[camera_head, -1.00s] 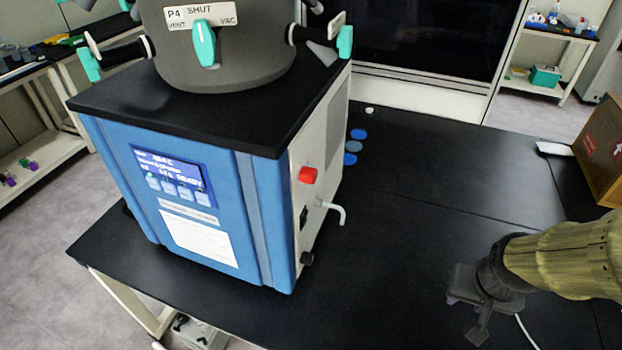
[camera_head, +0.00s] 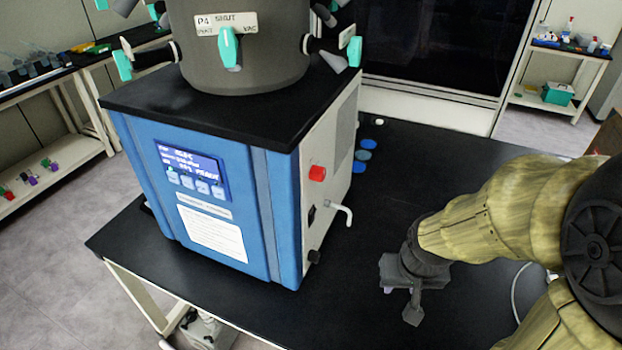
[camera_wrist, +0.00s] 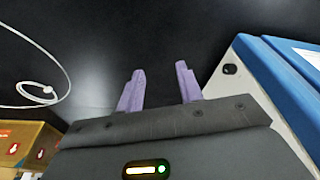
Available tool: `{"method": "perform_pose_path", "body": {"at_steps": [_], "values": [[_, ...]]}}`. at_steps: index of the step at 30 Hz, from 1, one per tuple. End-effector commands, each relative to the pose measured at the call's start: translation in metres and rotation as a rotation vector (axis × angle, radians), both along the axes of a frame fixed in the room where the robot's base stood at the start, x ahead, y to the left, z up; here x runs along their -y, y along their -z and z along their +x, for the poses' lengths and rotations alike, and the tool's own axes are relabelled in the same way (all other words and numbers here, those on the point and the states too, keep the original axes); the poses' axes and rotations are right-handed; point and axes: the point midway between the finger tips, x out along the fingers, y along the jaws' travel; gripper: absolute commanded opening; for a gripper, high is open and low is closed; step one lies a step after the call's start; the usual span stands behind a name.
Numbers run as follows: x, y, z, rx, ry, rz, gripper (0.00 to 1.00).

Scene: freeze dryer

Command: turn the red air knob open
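The red air knob (camera_head: 317,173) sticks out of the white right side panel of the blue freeze dryer (camera_head: 232,262). It sits above a bent white pipe (camera_head: 343,213). My gripper (camera_head: 408,302) is to the right of the knob and lower, over the black bench top and apart from the dryer. In the wrist view my gripper (camera_wrist: 160,85) shows two purple fingers standing apart with nothing between them. The dryer's blue and white corner (camera_wrist: 272,80) is at the right of that view. The red knob is not seen there.
The black bench (camera_head: 385,145) is clear between my gripper and the dryer. Several blue discs (camera_head: 362,155) lie behind the knob by the panel. A white cord (camera_wrist: 45,90) and a cardboard box (camera_wrist: 25,140) show at the left of the wrist view.

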Motion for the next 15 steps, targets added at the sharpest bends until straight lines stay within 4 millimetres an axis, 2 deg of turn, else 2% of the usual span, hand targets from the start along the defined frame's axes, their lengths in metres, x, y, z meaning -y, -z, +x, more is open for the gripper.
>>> {"method": "perform_pose_path", "body": {"at_steps": [9, 12, 15], "values": [[0.0, 0.0, 0.0, 0.0, 0.0, 0.0, 0.36], [0.001, 0.0, 0.001, 0.005, -0.003, -0.003, 0.52], [0.006, -0.002, 0.012, 0.037, -0.03, -0.022, 0.52]]}}
